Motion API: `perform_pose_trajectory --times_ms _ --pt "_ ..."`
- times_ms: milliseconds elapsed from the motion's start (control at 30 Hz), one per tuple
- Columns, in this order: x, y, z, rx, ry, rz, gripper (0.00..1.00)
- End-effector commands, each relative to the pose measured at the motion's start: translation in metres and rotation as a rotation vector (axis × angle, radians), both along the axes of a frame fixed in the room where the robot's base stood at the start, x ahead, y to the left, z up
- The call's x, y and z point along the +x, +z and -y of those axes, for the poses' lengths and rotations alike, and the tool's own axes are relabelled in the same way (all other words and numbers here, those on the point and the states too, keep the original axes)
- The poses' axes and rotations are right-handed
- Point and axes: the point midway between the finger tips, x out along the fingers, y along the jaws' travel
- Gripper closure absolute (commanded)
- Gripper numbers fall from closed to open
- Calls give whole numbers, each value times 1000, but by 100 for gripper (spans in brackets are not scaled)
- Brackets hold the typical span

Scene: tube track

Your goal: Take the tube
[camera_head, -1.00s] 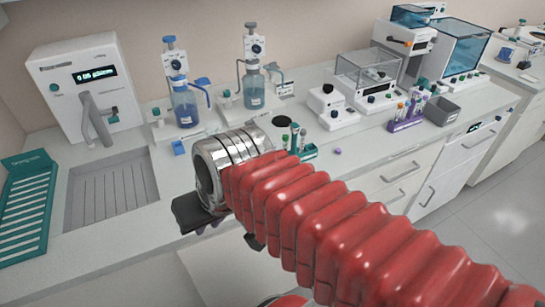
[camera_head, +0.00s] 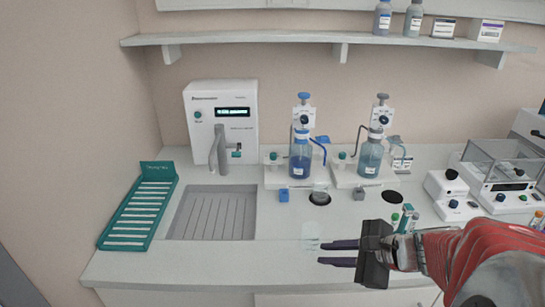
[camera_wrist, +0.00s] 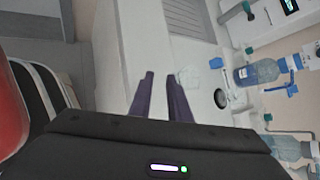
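My gripper (camera_head: 322,253) reaches in from the right, above the front of the counter, with its two dark fingers pointing left. It is open with a narrow gap, and nothing shows between the fingers; the wrist view shows the same gap (camera_wrist: 161,76). Small capped tubes (camera_head: 407,215) stand at the front right, just behind my gripper's body, which partly hides them and their holder. A faint clear object (camera_head: 311,232) lies on the counter just behind the fingertips. It also shows beside the right finger in the wrist view (camera_wrist: 189,76). I cannot tell what it is.
A sink (camera_head: 213,212) and a green rack (camera_head: 138,207) are at the left, with a white dispenser (camera_head: 222,125) behind. Two bottles, blue (camera_head: 301,157) and pale (camera_head: 370,158), stand at the back. A balance (camera_head: 500,180) is at the right. A shelf (camera_head: 300,37) hangs above.

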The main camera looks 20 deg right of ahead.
Motion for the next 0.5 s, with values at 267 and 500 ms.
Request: perform_pose_trajectory --times_ms 267,500 --pt "1 -7 98 337 -477 54 83" --pt "-18 -14 172 550 -787 129 83"
